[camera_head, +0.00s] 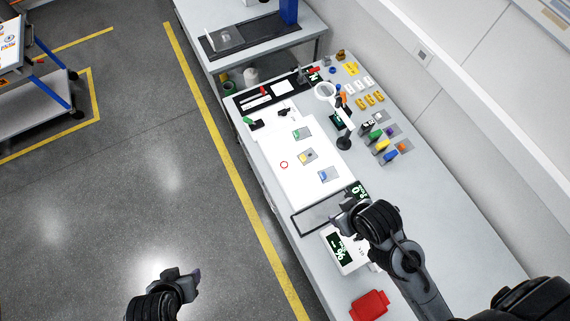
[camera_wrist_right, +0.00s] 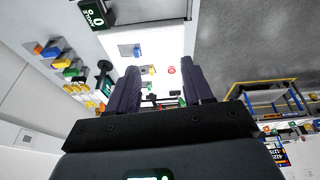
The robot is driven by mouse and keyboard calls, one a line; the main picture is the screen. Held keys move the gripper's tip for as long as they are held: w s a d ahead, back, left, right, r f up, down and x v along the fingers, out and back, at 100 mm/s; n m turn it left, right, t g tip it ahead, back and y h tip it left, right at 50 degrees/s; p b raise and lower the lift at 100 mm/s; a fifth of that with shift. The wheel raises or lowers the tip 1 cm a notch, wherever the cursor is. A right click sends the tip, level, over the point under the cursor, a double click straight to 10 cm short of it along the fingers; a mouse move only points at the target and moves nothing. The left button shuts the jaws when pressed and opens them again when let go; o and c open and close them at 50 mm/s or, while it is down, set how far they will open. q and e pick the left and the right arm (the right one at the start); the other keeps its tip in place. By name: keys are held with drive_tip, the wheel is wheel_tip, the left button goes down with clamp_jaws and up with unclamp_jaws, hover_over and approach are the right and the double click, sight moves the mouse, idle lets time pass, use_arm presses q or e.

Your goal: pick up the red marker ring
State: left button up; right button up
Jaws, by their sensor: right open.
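The red marker ring (camera_head: 284,164) is a small thin ring lying flat on the white lit panel (camera_head: 270,148), near its left edge. It also shows in the right wrist view (camera_wrist_right: 171,70), between the fingers in the picture but well beyond them. My right gripper (camera_head: 338,221) is open and empty, above the bench's near part, down and right of the ring in the head view. In the right wrist view my right gripper (camera_wrist_right: 160,65) shows both fingers apart. My left gripper (camera_head: 190,280) is over the floor, away from the bench; its jaw gap is unclear.
Several small grey plates with coloured parts, such as the blue one (camera_head: 328,174), lie on the panel right of the ring. A magnifier (camera_head: 326,91) on a stand rises at the panel's right. A scale (camera_head: 345,248) and a red tray (camera_head: 369,306) are nearer. The panel around the ring is clear.

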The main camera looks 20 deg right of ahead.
idle(0.3)
drive_tip(key=o, duration=0.3)
